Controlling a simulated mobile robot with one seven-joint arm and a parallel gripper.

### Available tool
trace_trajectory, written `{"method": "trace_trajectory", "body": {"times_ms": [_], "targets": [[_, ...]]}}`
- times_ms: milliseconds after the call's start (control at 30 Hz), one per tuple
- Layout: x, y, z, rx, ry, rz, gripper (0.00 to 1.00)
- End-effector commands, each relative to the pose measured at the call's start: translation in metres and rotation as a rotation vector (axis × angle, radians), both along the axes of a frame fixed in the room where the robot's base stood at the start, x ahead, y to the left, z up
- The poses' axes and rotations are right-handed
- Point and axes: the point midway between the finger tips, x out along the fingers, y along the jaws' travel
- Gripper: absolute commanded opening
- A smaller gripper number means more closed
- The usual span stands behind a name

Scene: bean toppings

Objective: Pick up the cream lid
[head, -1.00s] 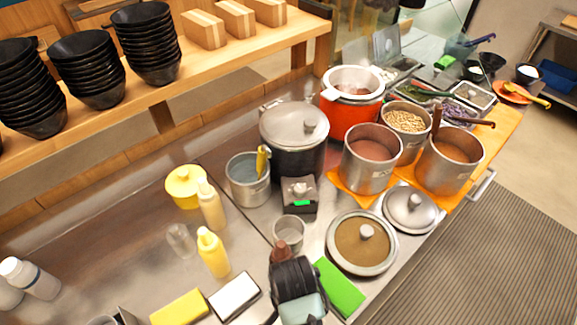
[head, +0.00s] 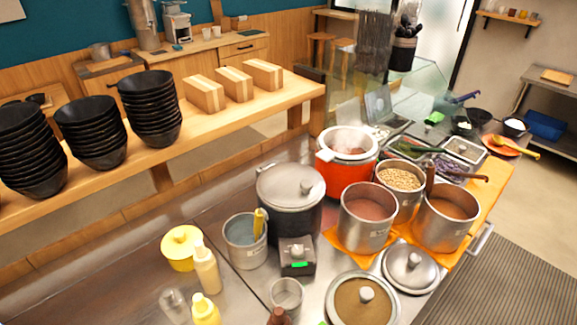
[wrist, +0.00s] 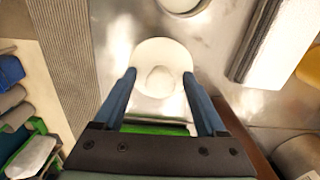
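A round, pale cream lid (wrist: 142,58) with a raised knob at its middle shows in the wrist view. My gripper (wrist: 160,78) is open, with one dark blue finger on each side of the lid in the picture. The fingers look empty; I cannot tell how high they are above the lid. In the head view I cannot tell for sure which lid this is. A brown-centred lid with a metal rim (head: 340,311) and a steel lid (head: 410,268) lie near the front edge there.
A dark pot with a grey lid (head: 291,186), steel pots (head: 367,220) and a red cooker (head: 346,170) crowd the counter. Squeeze bottles (head: 206,270) stand left. A green strip (wrist: 155,129) shows near the fingers. Striped floor matting (head: 490,270) borders the counter.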

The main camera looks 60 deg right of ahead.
Motion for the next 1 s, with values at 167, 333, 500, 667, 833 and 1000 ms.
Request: {"method": "trace_trajectory", "body": {"times_ms": [167, 333, 500, 667, 833, 1000], "targets": [[0.000, 0.000, 0.000, 0.000, 0.000, 0.000, 0.39], [0.000, 0.000, 0.000, 0.001, 0.001, 0.000, 0.10], [-0.001, 0.001, 0.000, 0.001, 0.002, 0.000, 0.10], [0.000, 0.000, 0.007, 0.000, -0.001, 0.001, 0.10], [0.001, -0.001, 0.036, -0.003, -0.004, 0.000, 0.10], [0.001, -0.001, 0.069, -0.003, -0.004, 0.001, 0.10]]}}
